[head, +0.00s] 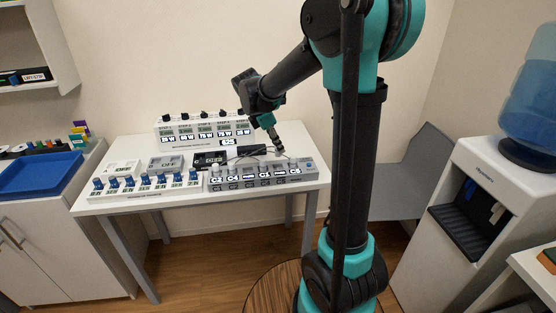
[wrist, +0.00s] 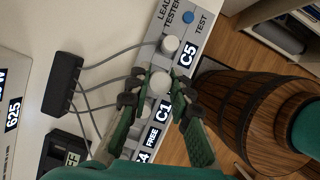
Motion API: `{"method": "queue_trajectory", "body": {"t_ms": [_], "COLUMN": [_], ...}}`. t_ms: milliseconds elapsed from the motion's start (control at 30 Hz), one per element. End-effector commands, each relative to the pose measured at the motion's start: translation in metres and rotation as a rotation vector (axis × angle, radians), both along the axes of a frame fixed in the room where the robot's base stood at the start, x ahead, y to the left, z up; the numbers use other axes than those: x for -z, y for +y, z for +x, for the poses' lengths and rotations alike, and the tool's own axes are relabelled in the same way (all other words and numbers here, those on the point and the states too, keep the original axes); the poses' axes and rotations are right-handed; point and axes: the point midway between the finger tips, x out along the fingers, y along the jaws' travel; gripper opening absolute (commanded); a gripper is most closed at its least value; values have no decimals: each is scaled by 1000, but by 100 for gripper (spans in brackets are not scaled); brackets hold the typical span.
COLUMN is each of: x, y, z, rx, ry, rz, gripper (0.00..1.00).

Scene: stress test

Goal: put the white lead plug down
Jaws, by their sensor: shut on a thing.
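My gripper (head: 279,150) is over the right part of the grey lead tester strip (head: 216,187) on the white table. In the wrist view my gripper (wrist: 158,92) is shut on a white lead plug (wrist: 159,81), its fingers on either side of it. The plug is over the strip by the C1 label. I cannot tell whether it touches the strip. Another white plug (wrist: 170,44) stands by the C5 label. Grey leads run from the plugs to a black box (wrist: 63,84). The FREE label (wrist: 151,137) shows below C1, partly beside my finger.
A blue button (wrist: 188,17) marked TEST sits at the strip's end. A panel with blue switches (head: 146,187) stands left of the strip. A white box with black knobs (head: 204,129) is behind. A wooden barrel (wrist: 240,105) stands beyond the table edge in the wrist view.

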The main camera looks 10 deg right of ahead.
Motion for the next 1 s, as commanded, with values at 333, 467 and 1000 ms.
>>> {"method": "queue_trajectory", "body": {"t_ms": [333, 467, 1000], "x": [36, 54, 65], "y": [0, 0, 0], "z": [0, 0, 0], "rx": [0, 0, 0], "ry": [0, 0, 0], "rz": [0, 0, 0], "gripper": [0, 0, 26]}}
